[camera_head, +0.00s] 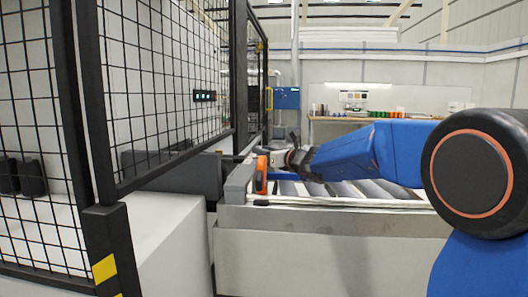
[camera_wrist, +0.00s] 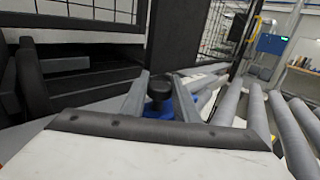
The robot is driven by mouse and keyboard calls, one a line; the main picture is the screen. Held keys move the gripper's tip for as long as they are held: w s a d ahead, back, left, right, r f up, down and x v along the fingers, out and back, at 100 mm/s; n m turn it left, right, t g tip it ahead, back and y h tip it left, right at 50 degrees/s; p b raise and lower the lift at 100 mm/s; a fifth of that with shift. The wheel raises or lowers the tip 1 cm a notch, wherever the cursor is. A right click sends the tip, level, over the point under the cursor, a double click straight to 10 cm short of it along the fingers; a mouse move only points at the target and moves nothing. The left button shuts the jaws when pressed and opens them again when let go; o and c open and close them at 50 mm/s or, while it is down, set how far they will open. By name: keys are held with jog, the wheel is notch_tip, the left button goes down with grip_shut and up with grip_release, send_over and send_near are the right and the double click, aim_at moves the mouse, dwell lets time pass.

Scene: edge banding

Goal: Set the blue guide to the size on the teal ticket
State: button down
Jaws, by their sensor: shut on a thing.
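My gripper (camera_wrist: 159,84) is shut on a black knob (camera_wrist: 159,88) in the wrist view, with one grey finger on each side of it. Blue parts of the guide (camera_wrist: 153,112) show just below the knob, between the fingers; most of the guide is hidden. I cannot make out a teal ticket in either view.
The roller table (camera_head: 330,214) runs to the right, with bare rollers (camera_wrist: 290,125). An orange part (camera_head: 262,174) sits at its left end. A black mesh fence (camera_head: 160,80) and a white machine body (camera_head: 165,240) stand left.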

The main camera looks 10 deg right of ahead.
jog(key=c, duration=1.4)
grip_release()
jog(key=v, duration=1.7)
jog(key=shift+s+d, duration=0.1)
jog(key=shift+s, duration=0.1)
